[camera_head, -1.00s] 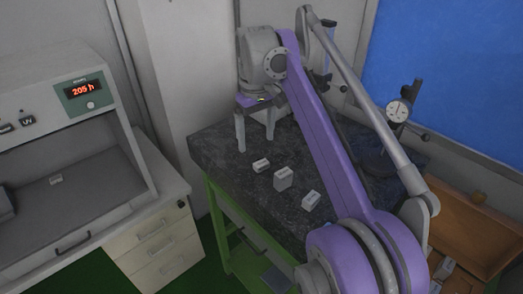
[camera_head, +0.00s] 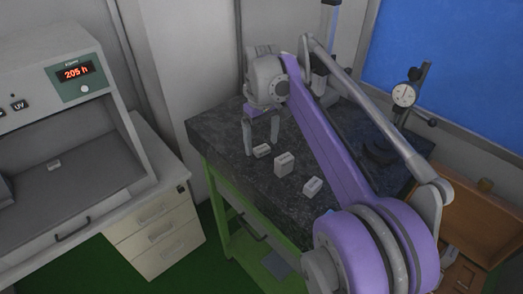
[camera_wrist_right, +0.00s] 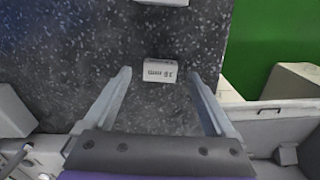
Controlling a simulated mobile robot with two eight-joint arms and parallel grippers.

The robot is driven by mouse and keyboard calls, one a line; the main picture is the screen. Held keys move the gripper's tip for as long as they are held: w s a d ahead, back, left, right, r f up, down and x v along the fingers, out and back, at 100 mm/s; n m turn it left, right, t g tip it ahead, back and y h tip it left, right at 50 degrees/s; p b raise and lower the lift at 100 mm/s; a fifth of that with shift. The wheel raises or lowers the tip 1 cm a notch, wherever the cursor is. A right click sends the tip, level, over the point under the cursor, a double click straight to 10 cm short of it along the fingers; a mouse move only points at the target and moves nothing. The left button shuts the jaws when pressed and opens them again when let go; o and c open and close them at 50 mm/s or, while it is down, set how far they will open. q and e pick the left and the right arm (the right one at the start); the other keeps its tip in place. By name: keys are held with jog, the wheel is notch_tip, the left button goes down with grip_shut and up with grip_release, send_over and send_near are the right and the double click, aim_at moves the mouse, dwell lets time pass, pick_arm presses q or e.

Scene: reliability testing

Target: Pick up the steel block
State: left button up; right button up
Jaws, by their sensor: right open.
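Several small steel blocks are in view, and I cannot tell from the pictures which one the task means. Three stand on the dark granite table (camera_head: 225,135): a small one (camera_head: 262,151), a taller middle one (camera_head: 284,164) and a front one (camera_head: 312,187). My right gripper (camera_head: 261,147) is open, pointing down, with its fingers on either side of the small block. In the right wrist view this block (camera_wrist_right: 160,71), with a printed "mm" label, lies between the open fingertips (camera_wrist_right: 160,76), touching neither. My left gripper is not in view.
Another small block (camera_head: 54,165) lies inside the cabinet (camera_head: 100,190) on the left. A dial gauge on a stand (camera_head: 404,95) is at the table's back right. A wooden box (camera_head: 480,215) is on the right. My right arm crosses above the table.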

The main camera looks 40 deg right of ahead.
jog(key=shift+f, duration=0.7)
grip_shut()
